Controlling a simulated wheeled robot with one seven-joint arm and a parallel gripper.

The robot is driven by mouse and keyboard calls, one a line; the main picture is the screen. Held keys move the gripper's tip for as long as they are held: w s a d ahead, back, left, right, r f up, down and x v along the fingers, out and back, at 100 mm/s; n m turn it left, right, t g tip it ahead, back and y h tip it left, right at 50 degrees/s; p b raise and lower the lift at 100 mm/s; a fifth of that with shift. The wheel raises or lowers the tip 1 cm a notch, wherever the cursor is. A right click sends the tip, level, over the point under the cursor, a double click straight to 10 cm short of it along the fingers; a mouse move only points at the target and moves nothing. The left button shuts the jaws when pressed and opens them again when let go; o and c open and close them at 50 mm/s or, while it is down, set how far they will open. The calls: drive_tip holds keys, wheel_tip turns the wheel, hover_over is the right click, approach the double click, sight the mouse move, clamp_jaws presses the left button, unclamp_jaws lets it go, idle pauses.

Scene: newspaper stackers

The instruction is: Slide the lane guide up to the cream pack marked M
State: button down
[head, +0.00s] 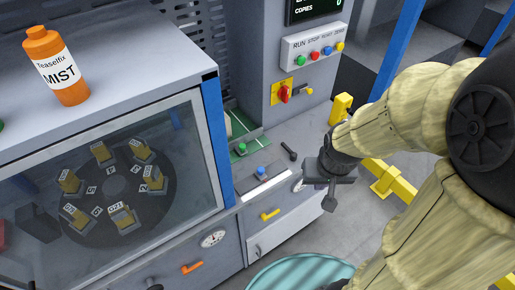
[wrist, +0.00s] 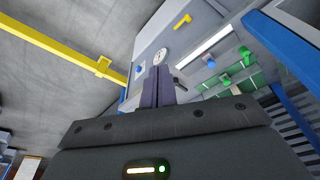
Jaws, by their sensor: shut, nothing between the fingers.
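A green lane bed (head: 250,137) lies in the recess right of the glass cabinet, with a green knob (head: 241,149) on it. Which part is the lane guide I cannot tell for sure. A cream block (head: 228,124) shows at the lane's back left, partly hidden by the cabinet's blue post; no letter on it is readable. My gripper (head: 329,203) is shut and empty, in the air right of the counter and clear of the lane. In the wrist view my gripper's fingers (wrist: 158,72) are together; the green lane bed (wrist: 238,80) is beyond them to the right.
The glass cabinet (head: 110,170) blocks the left. Yellow rails (head: 390,180) stand at right. A teal round top (head: 300,273) is below.

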sight(240, 146)
drive_tip(key=w+a+f+m+y+p, duration=0.2)
drive_tip(key=w+a+f+m+y, duration=0.3)
drive_tip(key=w+f, duration=0.6)
drive_tip(key=w+a+f+m+t+y, duration=0.1)
drive_tip(key=w+a+m+t+y, duration=0.1)
drive_tip(key=w+a+m+t, duration=0.2)
drive_tip(key=shift+w+a+t+p, duration=0.35)
drive_tip(key=shift+w+a+t, duration=0.2)
drive_tip(key=shift+w, duration=0.65)
drive_tip(key=shift+f, duration=0.15)
drive_tip(key=p+x, duration=0.3)
drive_tip(key=x, duration=0.6)
drive_tip(key=shift+w+a, duration=0.1)
drive_tip(key=shift+a, duration=0.05)
drive_tip(key=shift+w+a+f+p, duration=0.25)
drive_tip(key=shift+w+a+p, duration=0.4)
drive_tip(key=shift+w+a, duration=0.15)
drive_tip(key=shift+w+a+f+p, duration=0.25)
drive_tip(key=shift+w+a+p, duration=0.45)
drive_tip(key=shift+w, duration=0.15)
